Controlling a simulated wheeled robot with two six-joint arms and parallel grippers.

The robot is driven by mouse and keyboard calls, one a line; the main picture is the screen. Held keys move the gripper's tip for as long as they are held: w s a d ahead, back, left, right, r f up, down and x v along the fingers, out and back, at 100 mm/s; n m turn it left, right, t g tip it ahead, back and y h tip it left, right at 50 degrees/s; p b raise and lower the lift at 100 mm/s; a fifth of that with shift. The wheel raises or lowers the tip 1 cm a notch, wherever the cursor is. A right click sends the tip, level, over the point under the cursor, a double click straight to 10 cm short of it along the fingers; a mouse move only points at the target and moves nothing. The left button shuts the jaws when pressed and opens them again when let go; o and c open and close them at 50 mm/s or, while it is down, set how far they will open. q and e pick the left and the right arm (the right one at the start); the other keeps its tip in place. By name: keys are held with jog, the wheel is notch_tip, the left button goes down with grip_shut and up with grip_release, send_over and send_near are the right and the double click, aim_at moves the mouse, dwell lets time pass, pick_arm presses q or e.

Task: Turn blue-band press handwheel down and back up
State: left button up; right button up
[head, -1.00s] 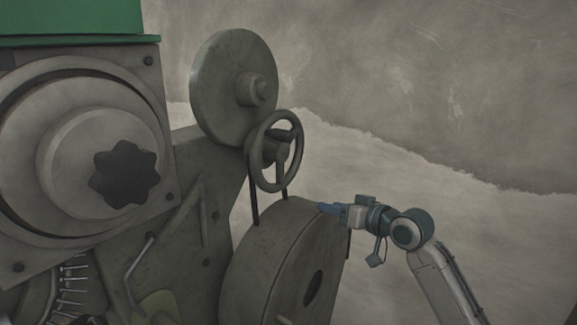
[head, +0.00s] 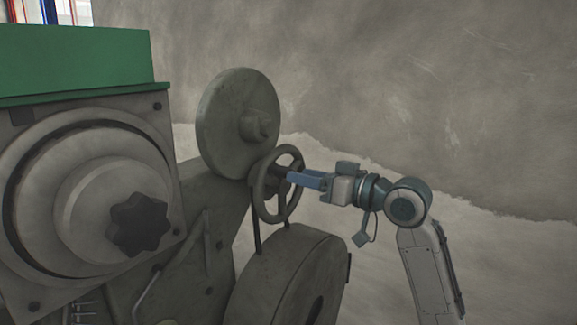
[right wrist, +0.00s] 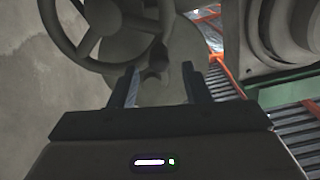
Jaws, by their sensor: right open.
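A grey spoked handwheel (head: 259,188) stands on the side of the press, below a large round disc. I see no blue band in these views. My right gripper (head: 291,178) comes in from the right, its blue fingers overlapping the handwheel's right side in the head view. In the right wrist view its two fingers (right wrist: 160,84) are apart, with nothing held between them. The handwheel's rim and spokes (right wrist: 75,52) fill the upper left there, beyond the fingertips. Whether the fingers touch the rim I cannot tell. My left gripper is not in view.
A large flat disc (head: 228,120) sits just above the handwheel, and a thick round drum (head: 275,285) sits below it. A dark star knob (head: 138,225) and green top (head: 75,60) are at left. Right of my arm is bare floor and wall.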

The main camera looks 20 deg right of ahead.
jog(key=shift+p+x, duration=0.8)
jog(key=shift+x, duration=1.6)
grip_shut()
